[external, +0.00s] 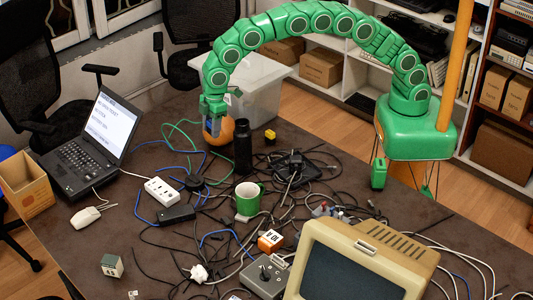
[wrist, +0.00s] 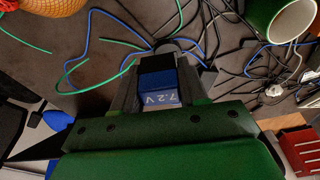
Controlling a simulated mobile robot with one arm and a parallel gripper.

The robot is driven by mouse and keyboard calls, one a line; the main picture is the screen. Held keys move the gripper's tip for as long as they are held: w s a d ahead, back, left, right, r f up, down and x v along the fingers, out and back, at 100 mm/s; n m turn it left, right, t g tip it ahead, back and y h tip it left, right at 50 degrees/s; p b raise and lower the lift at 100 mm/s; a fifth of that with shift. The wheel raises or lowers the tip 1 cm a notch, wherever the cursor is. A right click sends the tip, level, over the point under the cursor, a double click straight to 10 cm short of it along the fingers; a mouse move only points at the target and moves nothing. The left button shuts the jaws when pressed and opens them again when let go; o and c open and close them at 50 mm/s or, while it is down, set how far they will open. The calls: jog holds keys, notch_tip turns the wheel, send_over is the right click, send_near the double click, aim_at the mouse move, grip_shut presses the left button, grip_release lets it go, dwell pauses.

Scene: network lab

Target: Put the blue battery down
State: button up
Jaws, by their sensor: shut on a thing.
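The blue battery (wrist: 158,83) is between the fingers of my gripper (wrist: 160,92) in the wrist view; its pale end reads "7.2 V". My gripper is shut on it. In the external view my gripper (external: 213,130) points down over the far side of the table, with a bit of the blue battery (external: 212,127) showing between the fingers. An orange round thing (external: 226,134) is right beside it there. I cannot tell whether the battery touches anything below.
A black bottle (external: 243,150) stands just right of my gripper. A green mug (external: 247,200), a white power strip (external: 162,192), a laptop (external: 92,135) and many tangled cables cover the brown table (external: 75,245). A translucent bin (external: 262,95) is behind. A beige monitor (external: 360,262) stands at the front.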

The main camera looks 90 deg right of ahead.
jog(key=s+a+f+n, duration=0.2)
jog(key=s+a, duration=1)
send_over(338, 199)
notch_tip(338, 199, down, 8)
jog(key=shift+s+d+f, duration=0.1)
jog(key=shift+f, duration=1.75)
jog(key=shift+s+d+f, duration=0.1)
jog(key=shift+f, duration=1.7)
jog(key=shift+f, duration=0.1)
jog(key=o, duration=1.1)
notch_tip(338, 199, up, 12)
jog(key=s+d, duration=0.1)
jog(key=shift+s+d, duration=0.15)
